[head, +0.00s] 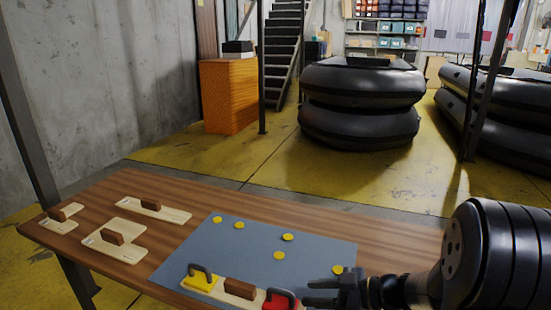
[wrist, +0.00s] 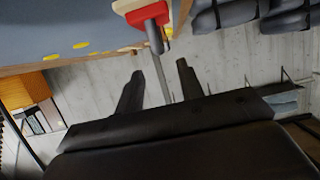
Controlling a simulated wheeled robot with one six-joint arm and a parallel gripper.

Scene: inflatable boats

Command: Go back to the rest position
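My gripper (head: 312,292) is over the front right of the work table (head: 110,195), right beside the red block (head: 280,299) with a grey handle. In the wrist view its two fingers (wrist: 160,70) stand apart with no object clearly held between them. The red block (wrist: 140,8) and its handle show beyond the fingertips there. In the head view the red block sits at the right end of a pale wooden board with a brown grip (head: 239,288). A yellow block (head: 201,280) with a grey handle is at the board's left end.
Several yellow discs (head: 288,237) lie on the blue-grey mat (head: 230,255). Pale boards with brown grips (head: 113,238) lie on the table's left. Stacked dark inflatable boats (head: 360,100), an orange cabinet (head: 229,95) and stairs stand behind. The air above the table looks clear.

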